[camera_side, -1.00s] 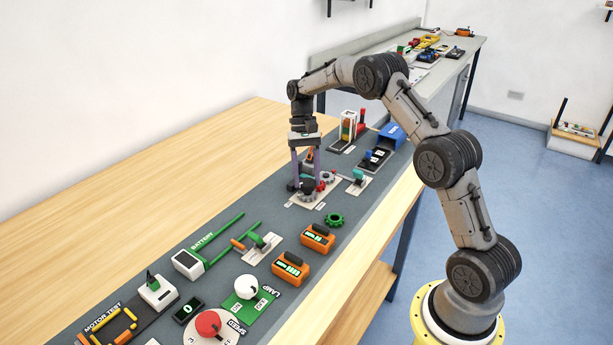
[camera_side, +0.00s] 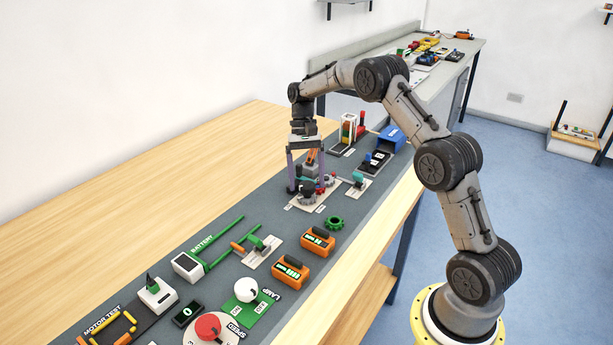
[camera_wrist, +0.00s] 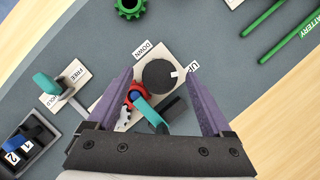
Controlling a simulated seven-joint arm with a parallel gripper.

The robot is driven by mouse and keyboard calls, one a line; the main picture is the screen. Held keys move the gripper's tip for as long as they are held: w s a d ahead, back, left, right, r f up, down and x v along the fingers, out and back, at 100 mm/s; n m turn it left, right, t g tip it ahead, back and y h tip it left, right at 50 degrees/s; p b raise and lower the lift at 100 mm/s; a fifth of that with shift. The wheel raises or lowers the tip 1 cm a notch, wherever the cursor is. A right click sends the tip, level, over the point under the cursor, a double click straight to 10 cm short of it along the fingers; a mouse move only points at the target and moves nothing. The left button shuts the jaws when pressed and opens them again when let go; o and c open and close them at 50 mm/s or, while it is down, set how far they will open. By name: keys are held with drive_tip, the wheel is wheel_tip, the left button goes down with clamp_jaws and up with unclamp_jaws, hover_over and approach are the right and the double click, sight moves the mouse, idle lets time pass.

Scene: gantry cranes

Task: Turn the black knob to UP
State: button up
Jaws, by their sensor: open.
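The black knob (camera_wrist: 159,74) is round with a small white mark at its right edge, toward the UP label (camera_wrist: 193,68). It sits on a white plate, with the DOWN label (camera_wrist: 143,51) at its upper left. In the side view the knob (camera_side: 307,188) is low in front of the gripper. My gripper (camera_wrist: 164,72) is open, its purple fingers spread on either side of the knob in the wrist view. I cannot tell whether either finger touches it. In the side view my gripper (camera_side: 306,190) points down at the crane station.
A red and teal part (camera_wrist: 143,104) stands beside the knob, between the fingers. A lever on a FREE/HOLD plate (camera_wrist: 63,87) is to the left. A green gear (camera_side: 334,221) lies nearby on the mat. Orange boxes (camera_side: 291,269) are nearer the camera.

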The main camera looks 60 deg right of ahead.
drive_tip(key=v, duration=1.3)
drive_tip(key=shift+w+r, duration=0.2)
drive_tip(key=shift+r, duration=0.1)
drive_tip(key=shift+d, duration=0.15)
